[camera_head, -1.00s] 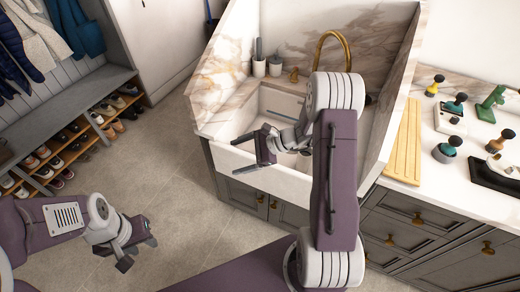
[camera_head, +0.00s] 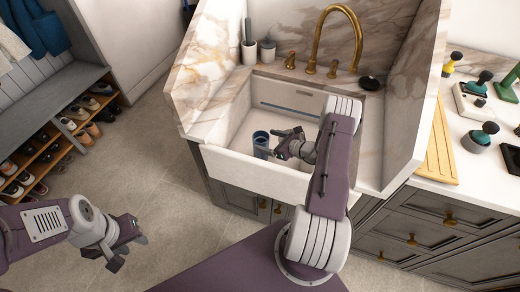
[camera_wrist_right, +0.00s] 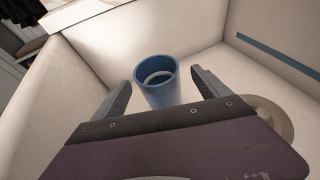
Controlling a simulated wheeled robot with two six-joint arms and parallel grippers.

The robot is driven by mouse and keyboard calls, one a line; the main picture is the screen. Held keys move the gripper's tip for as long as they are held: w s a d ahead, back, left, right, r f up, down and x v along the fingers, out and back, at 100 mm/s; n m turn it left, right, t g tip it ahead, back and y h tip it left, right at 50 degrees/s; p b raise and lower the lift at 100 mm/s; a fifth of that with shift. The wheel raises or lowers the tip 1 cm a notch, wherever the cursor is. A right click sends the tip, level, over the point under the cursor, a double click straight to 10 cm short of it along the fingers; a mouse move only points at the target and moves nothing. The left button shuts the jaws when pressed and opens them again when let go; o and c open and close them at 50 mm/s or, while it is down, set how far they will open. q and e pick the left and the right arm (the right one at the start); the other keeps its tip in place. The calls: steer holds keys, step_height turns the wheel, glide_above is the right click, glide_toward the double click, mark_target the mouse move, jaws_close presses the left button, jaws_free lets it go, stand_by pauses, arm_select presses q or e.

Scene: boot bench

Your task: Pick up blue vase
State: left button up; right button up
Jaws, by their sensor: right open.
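The blue vase (camera_head: 261,142) stands upright in the white sink (camera_head: 225,165), near its front wall. It also shows in the right wrist view (camera_wrist_right: 158,82), open at the top, between and just beyond my fingertips. My right gripper (camera_head: 276,142) is open inside the sink, its fingers pointing at the vase, one on each side in the right wrist view (camera_wrist_right: 160,80). I cannot tell whether a finger touches it. My left gripper (camera_head: 140,238) hangs over the floor at the lower left, far from the vase; its fingers look apart.
Sink walls stand close around my right gripper. A brass faucet (camera_head: 335,40) rises behind. A wooden board (camera_head: 437,150) and several brushes and tools lie on the right counter. A shoe bench (camera_head: 50,105) stands at the left, with clear floor before it.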

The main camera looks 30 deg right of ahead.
mark_target(256, 138)
steer(key=x, duration=0.7)
steer(key=shift+s+a+f, duration=0.1)
steer(key=shift+f, duration=0.05)
jaws_close()
